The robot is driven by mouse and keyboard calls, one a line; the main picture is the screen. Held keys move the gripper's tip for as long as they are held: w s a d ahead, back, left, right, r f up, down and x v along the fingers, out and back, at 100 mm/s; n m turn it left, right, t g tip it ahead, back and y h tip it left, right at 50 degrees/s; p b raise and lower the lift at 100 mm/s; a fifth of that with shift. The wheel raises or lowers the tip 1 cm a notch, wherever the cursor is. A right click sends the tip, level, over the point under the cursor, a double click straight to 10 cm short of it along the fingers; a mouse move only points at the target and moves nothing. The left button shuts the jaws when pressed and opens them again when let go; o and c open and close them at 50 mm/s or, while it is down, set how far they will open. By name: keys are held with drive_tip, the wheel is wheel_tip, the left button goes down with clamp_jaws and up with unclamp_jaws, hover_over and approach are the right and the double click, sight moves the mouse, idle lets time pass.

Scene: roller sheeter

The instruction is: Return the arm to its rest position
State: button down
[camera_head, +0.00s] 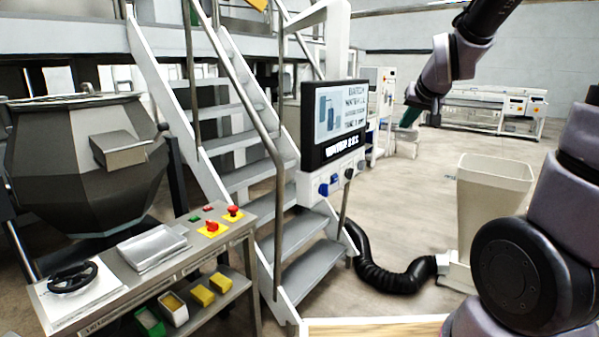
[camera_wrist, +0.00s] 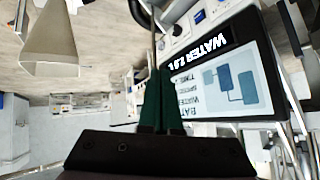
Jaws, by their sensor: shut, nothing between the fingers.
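My gripper (camera_head: 408,118) is raised in the upper right of the head view, to the right of the screen panel. Its green fingers point down and to the left. In the wrist view the fingers (camera_wrist: 157,72) are pressed together with nothing between them. My arm hangs in from the top right of the head view, bent at the elbow. The screen panel (camera_head: 340,120) shows a tank diagram and is also in the wrist view (camera_wrist: 230,75), upside down. The gripper is apart from it.
A beige hopper (camera_head: 492,200) and black hose (camera_head: 385,277) stand on the floor at right. A metal staircase (camera_head: 245,175) rises at centre left. A control desk (camera_head: 150,260) with red buttons stands before a dark mixing vessel (camera_head: 85,165).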

drive_tip(key=s+a+r+m+g, duration=0.1)
drive_tip(key=s+r, duration=0.1)
drive_tip(key=s, duration=0.9)
drive_tip(key=s+a+r+g+y, duration=0.1)
drive_tip(key=s+r, duration=0.2)
drive_tip(key=s, duration=0.7)
drive_tip(key=shift+s+a+r+m+g, duration=0.3)
drive_tip(key=shift+s+a+m, duration=0.05)
drive_tip(key=shift+a+m, duration=0.05)
